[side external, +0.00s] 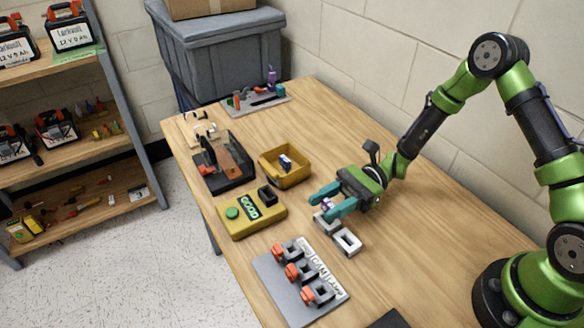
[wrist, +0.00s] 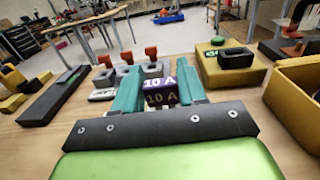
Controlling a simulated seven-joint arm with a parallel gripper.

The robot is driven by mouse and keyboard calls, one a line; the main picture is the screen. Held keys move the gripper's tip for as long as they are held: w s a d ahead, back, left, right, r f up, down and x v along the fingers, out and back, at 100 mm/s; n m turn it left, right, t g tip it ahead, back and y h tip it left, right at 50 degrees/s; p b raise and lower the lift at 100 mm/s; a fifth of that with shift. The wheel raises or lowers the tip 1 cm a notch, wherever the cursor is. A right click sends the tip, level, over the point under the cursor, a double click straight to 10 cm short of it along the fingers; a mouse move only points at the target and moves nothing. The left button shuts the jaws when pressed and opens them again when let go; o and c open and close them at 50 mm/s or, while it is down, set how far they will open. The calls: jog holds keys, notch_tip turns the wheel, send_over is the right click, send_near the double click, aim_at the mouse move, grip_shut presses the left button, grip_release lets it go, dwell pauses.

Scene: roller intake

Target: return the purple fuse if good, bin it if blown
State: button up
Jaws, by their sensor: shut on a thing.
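My gripper (side external: 323,203) has teal fingers. They are shut on the purple fuse (wrist: 160,92), marked "10 A", seen between the fingertips in the wrist view. In the side view the fuse (side external: 326,204) is mostly hidden by the fingers. It is held near white slotted blocks (side external: 347,241); I cannot tell whether it touches them. The yellow tester (side external: 245,221) has a green button, a dark socket and a display reading "GOOD". A yellow bin (side external: 268,172) holds a blue-and-white piece. A grey panel (side external: 276,292) carries three sockets with orange-red levers and white labels, one reading "CAM".
A black device with a brown part (side external: 222,160) stands behind the tester. A grey board with small parts (side external: 256,102) lies at the far end. A dark flat thing (side external: 388,320) lies at the near edge. Bare table lies to the right of my gripper, beside the wall.

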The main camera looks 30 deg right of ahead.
jog(key=shift+f, duration=1.1)
jog(key=o, duration=0.8)
jog(key=shift+c, duration=0.2)
jog(key=shift+r, duration=0.1)
jog(key=shift+r, duration=1.45)
jog(key=o, duration=0.6)
jog(key=shift+c, duration=0.2)
